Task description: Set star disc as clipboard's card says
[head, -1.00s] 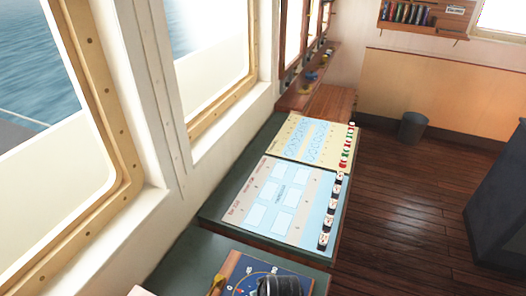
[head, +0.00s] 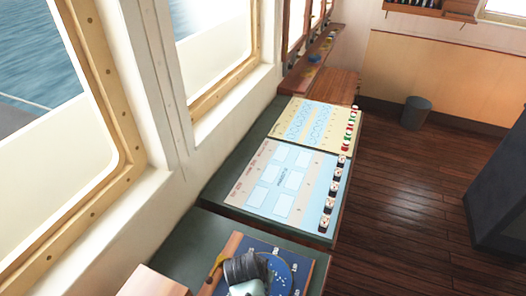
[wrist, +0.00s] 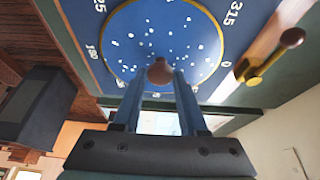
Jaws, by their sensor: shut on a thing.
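The star disc (wrist: 165,30) is a round blue plate with white star dots and a thin yellow rim, set in a dark blue board with white numbers. It also shows in the head view (head: 290,268), partly covered by my arm. My gripper (wrist: 160,78) is shut on the brown round knob (wrist: 160,72) at the disc's near part in the wrist view. In the head view my fingertips are hidden behind my arm. A yellow lever (wrist: 262,66) with a brown ball end lies beside the disc near the 0 mark. I see no clipboard I can make out.
A blue-and-tan sheet (head: 277,185) and a cream sheet (head: 312,125) lie on the green counter beyond the board. Small black-and-white pieces (head: 330,200) and red and green pieces (head: 350,130) line their right edges.

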